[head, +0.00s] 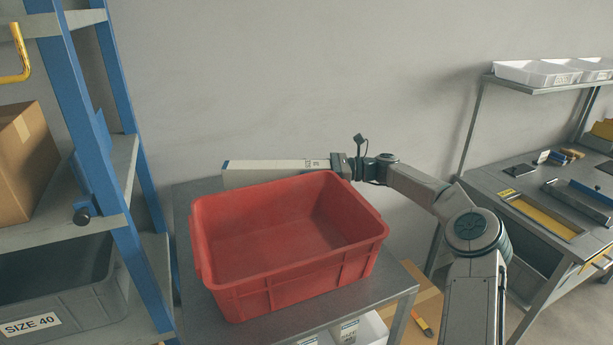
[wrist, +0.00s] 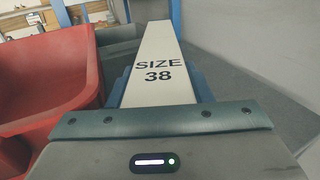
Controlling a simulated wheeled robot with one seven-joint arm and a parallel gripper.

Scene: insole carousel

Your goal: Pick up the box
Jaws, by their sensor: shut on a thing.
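The box is a long, narrow white carton (head: 262,174) behind the red bin in the head view. In the wrist view, the box (wrist: 157,92) reads "SIZE 38" and points away from me. My gripper (head: 331,164) is shut on the box's right end in the head view. Its blue fingers show on both sides of the box in the wrist view. The red bin's back rim hides some of the lower part of the box. I cannot tell whether the box touches the table.
An empty red bin (head: 290,279) stands on a grey table (head: 398,288), close beside the box. A blue-framed rack (head: 93,140) with a brown carton (head: 26,162) and a "SIZE 40" bin (head: 62,294) is at left. A workbench (head: 490,182) stands at right. A wall is behind.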

